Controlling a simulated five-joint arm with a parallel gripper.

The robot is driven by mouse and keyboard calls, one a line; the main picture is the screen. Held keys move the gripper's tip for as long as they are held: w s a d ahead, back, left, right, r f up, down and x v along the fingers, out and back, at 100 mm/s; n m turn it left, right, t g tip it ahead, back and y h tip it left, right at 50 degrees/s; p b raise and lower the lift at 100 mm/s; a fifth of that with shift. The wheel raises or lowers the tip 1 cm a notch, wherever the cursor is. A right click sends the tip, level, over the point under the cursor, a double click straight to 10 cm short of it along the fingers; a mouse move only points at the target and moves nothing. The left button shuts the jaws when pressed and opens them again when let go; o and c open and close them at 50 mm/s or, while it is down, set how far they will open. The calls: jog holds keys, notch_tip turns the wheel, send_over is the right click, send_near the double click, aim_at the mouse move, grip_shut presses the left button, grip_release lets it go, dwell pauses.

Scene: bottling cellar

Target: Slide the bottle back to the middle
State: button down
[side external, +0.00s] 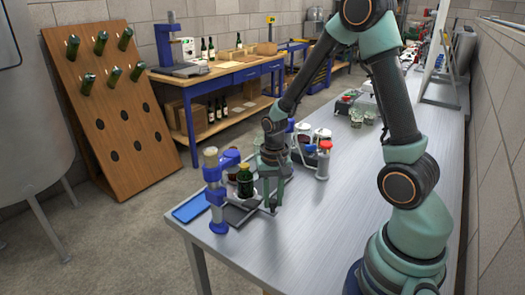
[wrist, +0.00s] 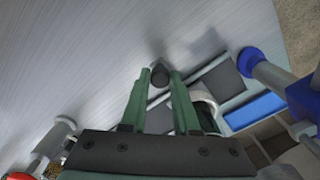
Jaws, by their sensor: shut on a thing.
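The dark green bottle (side external: 245,184) stands upright at the near end of the bench, beside the blue post of a bottling device (side external: 216,200). It sits on a dark grey sliding base (side external: 236,214). My gripper (side external: 270,206) points down just right of the bottle, beside it and not around it. In the wrist view, my gripper (wrist: 160,76) has its fingertips close about a small dark round knob (wrist: 159,71). A pale curved rim (wrist: 207,101) shows behind the right finger. The bottle is mostly hidden there.
A blue pad (side external: 190,208) lies left of the device, near the bench edge. A red-topped device (side external: 324,158) and white-lidded containers (side external: 321,135) stand behind my gripper. The bench (side external: 320,225) is clear to the right.

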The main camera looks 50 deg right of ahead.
jog(key=shift+d, duration=2.75)
jog(key=c, duration=0.7)
grip_release()
jog(key=shift+o, duration=0.2)
notch_tip(320, 180, up, 12)
jog(key=shift+r, duration=0.1)
